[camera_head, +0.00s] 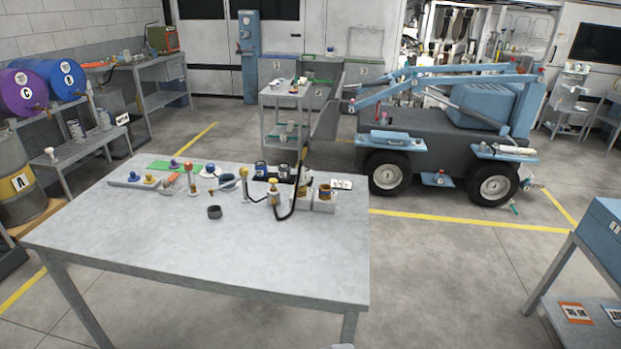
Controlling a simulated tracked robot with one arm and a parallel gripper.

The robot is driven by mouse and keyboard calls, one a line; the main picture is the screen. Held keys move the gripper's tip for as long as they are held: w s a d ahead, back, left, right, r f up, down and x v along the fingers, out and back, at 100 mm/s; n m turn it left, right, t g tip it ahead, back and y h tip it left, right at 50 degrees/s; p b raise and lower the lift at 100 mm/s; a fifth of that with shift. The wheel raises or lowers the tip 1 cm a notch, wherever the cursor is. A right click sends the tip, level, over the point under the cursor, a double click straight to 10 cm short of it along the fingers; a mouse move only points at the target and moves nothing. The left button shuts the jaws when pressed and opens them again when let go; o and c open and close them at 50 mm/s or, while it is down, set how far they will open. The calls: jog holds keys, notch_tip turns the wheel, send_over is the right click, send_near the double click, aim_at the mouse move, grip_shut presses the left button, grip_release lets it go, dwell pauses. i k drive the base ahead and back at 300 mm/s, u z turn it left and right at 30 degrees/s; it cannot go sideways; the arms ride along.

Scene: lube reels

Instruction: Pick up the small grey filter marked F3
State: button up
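The grey table (190,245) stands in front of me with small parts along its far half. Two dark cylinders with light labels, the left one (260,169) and the right one (283,171), stand on a black mat at the back. A yellow-brown cylinder (325,192) sits in a pale box at the right. A short dark grey ring-shaped part (214,212) lies alone nearer the middle. No F3 mark is readable at this size, so I cannot tell which part is the small grey filter. My gripper is not in view.
A black hose (291,208) curves up among the parts. The table's front half is clear. A blue-grey wheeled machine (440,130) stands behind; a bench with drums is left.

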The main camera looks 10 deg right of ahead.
aim_at(285, 169)
jog(key=z, duration=0.1)
jog(key=i, duration=1)
jog(key=u, duration=0.1)
